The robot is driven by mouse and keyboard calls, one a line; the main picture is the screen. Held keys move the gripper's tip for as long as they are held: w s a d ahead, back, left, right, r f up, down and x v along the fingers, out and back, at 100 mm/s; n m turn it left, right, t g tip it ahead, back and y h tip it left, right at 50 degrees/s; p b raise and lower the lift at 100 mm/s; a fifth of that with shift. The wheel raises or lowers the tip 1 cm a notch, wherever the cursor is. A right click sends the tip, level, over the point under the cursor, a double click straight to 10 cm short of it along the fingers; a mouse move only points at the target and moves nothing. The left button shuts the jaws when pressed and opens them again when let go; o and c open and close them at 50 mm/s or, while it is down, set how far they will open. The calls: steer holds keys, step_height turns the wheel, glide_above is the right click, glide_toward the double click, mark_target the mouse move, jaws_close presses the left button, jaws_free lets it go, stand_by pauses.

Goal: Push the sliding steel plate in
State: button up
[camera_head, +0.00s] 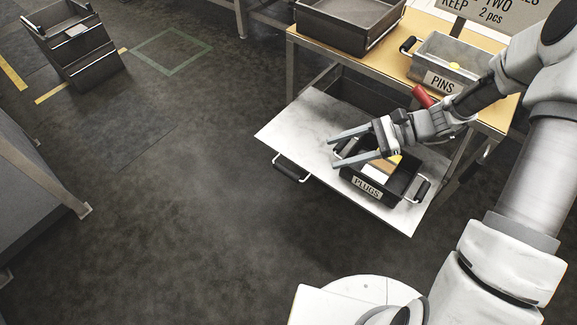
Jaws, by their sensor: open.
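The sliding steel plate (294,129) is a pale flat sheet that sticks out from under the wooden-topped bench toward the lower left. A handle (291,170) shows at its front edge. A black bin labelled PLUGS (367,187) stands on the plate, with a yellow and brown item inside. My gripper (341,145) is open and appears empty. In the picture it lies over the plate, just behind and left of the bin. I cannot tell whether its fingers touch anything. My wrist hides part of the plate and the bin's back edge.
On the bench (392,66) stand a dark tray (345,45) and a grey bin labelled PINS (443,82). A red object (422,96) shows by my arm. A sign stands at the back right. Dark crates (93,75) stand at the upper left. The floor left of the plate is clear.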

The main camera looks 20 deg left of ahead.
steer(key=w+a+f+m+t+y+b, duration=0.1)
steer(key=f+m+t+y, duration=0.1)
steer(key=f+m, duration=0.35)
steer(key=w+a+f+m+t+y+b, duration=0.1)
steer(key=f+m+t+y+b, duration=0.15)
steer(key=f, duration=0.55)
steer(key=w+a+f+m+t+y+b, duration=0.1)
steer(key=w+a+f+m+t+y, duration=0.1)
steer(key=f+m, duration=0.3)
steer(key=m+t+h+b, duration=0.3)
steer(key=m+t, duration=0.8)
steer(key=m, duration=0.1)
glide_toward(286, 171)
steer(key=shift+m, duration=0.3)
steer(key=x, duration=0.3)
steer(key=f+b+x, duration=0.1)
steer(key=x, duration=0.6)
steer(key=shift+w+a+f+b, duration=0.1)
steer(key=shift+w+b, duration=0.3)
steer(key=shift+w, duration=0.05)
jaws_close()
